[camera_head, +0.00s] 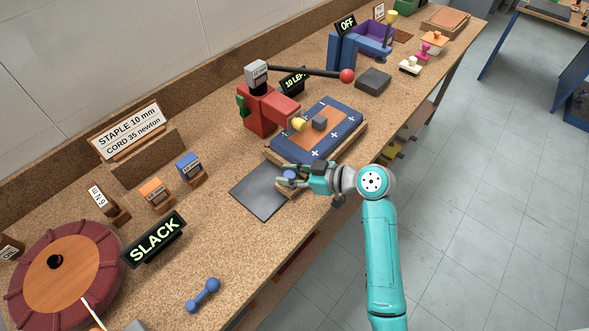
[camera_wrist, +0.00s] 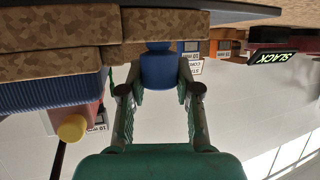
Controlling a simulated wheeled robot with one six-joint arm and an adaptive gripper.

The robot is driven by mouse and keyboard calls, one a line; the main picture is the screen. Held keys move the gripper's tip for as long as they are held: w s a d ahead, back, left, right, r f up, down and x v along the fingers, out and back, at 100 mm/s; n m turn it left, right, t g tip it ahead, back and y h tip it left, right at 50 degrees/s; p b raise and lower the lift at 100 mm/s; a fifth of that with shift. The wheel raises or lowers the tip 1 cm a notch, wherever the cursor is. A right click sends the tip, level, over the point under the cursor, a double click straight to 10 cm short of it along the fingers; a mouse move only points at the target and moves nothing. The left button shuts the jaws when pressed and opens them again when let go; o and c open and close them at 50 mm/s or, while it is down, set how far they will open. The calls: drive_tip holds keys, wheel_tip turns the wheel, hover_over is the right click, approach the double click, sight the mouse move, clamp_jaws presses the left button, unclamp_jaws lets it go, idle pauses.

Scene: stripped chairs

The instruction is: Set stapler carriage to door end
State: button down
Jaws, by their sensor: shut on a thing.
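The red stapler (camera_head: 262,115) stands on the bench with a grey-topped head, a long black lever and a yellow knob (camera_head: 298,124) at its front. In front of it a blue-and-orange pad marked with white crosses (camera_head: 343,127) lies on a wooden carriage (camera_head: 275,158). My gripper (camera_head: 289,177) is at the near-left end of the carriage, shut on a blue knob (camera_wrist: 158,72). In the wrist view my gripper (camera_wrist: 160,92) has a finger on each side of the knob, just below a wood-textured edge. The knob's join to the carriage is partly hidden.
A dark flat plate (camera_head: 258,192) lies left of my gripper. A SLACK display (camera_head: 153,239), small blue and orange boxes and a round red wheel (camera_head: 65,270) stand further left. A blue dumbbell-shaped piece (camera_head: 203,295) lies at the front edge. Floor lies right of the bench.

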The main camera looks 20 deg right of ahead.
drive_tip(key=s+a, duration=0.2)
drive_tip(key=a, duration=0.2)
drive_tip(key=s+a, duration=0.3)
drive_tip(key=a, duration=0.2)
drive_tip(key=s+a, duration=0.3)
drive_tip(key=a, duration=0.2)
drive_tip(key=shift+s, duration=0.1)
drive_tip(key=c, duration=1.1)
unclamp_jaws()
drive_tip(key=shift+a, duration=0.15)
drive_tip(key=shift+s+d+r, duration=0.15)
drive_tip(key=shift+s+d, duration=0.05)
drive_tip(key=shift+d, duration=0.2)
drive_tip(key=v, duration=1.1)
drive_tip(key=shift+s, duration=0.1)
